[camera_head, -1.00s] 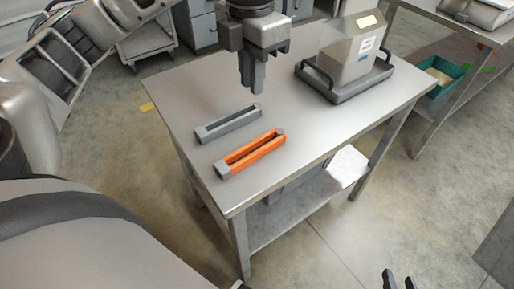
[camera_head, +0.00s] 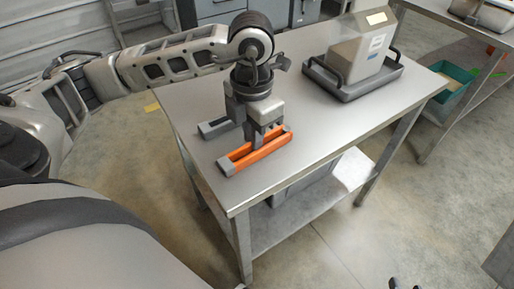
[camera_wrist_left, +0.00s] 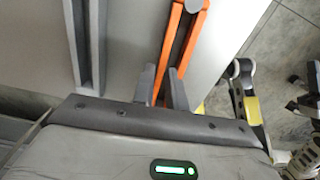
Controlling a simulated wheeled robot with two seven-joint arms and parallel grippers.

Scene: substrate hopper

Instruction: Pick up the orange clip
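The orange clip (camera_head: 250,153) lies on the metal table, long and narrow with two orange bars and a grey end block. My left gripper (camera_head: 262,137) points down over its far half and hides part of it. In the left wrist view the clip (camera_wrist_left: 171,48) runs down to the fingers of my left gripper (camera_wrist_left: 162,86). These fingers are apart, with an orange bar showing between them; contact cannot be told. My right gripper (camera_head: 405,285) barely shows at the bottom edge, its two dark tips apart.
A grey clip-shaped holder (camera_head: 214,127) lies left of the orange clip, partly behind my left gripper; it also shows in the left wrist view (camera_wrist_left: 96,45). A hopper (camera_head: 358,50) stands in a dark tray (camera_head: 352,88) at the table's back right. The table's front right is clear.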

